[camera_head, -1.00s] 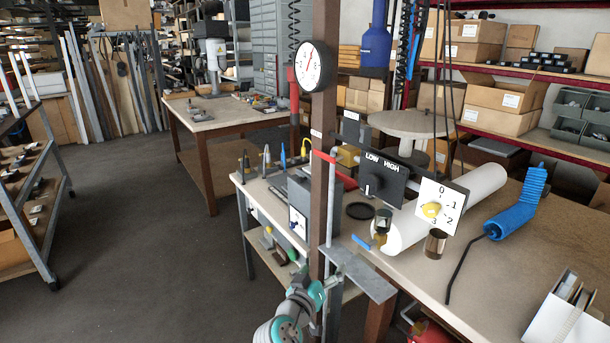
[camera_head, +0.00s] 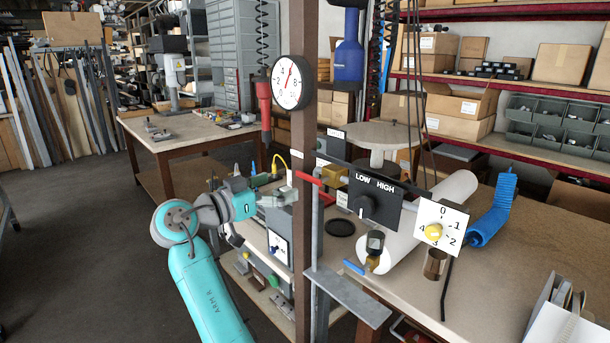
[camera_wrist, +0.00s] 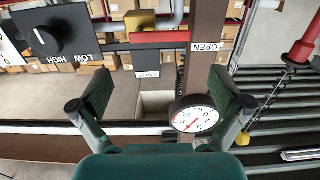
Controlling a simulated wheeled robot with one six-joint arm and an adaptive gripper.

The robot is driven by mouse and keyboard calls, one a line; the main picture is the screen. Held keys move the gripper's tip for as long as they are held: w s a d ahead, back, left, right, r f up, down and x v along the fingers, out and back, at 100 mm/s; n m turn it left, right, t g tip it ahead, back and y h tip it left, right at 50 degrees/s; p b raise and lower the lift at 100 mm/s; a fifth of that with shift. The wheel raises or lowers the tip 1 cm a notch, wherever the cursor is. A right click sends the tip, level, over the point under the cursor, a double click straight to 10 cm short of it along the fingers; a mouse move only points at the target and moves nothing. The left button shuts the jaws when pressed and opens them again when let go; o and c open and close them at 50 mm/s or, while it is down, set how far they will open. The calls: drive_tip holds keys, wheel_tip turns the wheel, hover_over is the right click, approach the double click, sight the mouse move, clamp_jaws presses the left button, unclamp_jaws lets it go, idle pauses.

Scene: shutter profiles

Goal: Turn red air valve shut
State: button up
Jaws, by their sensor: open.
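The red valve handle (camera_head: 308,179) shows in the head view, crossing the brown post beside its brass body (camera_head: 334,175). In the wrist view the red handle (camera_wrist: 160,38) lies straight out from the brass body (camera_wrist: 140,22) toward the OPEN label (camera_wrist: 206,47). The SHUT label (camera_wrist: 147,74) is on a plate below the handle there. My gripper (camera_wrist: 158,98) is open and empty, its fingers apart and short of the handle. In the head view my arm reaches up to the left of the post; the fingertips are hard to make out there.
The brown post (camera_head: 308,120) carries a round gauge (camera_head: 291,83), also in the wrist view (camera_wrist: 194,118). A black LOW/HIGH switch box (camera_head: 376,201) and a white dial plate (camera_head: 441,223) stand right of the valve. A grey bracket (camera_head: 345,297) juts out lower down.

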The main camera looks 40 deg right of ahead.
sight(307, 176)
drive_tip(key=d, duration=0.9)
drive_tip(key=shift+w+d, duration=0.15)
drive_tip(key=c, duration=1.4)
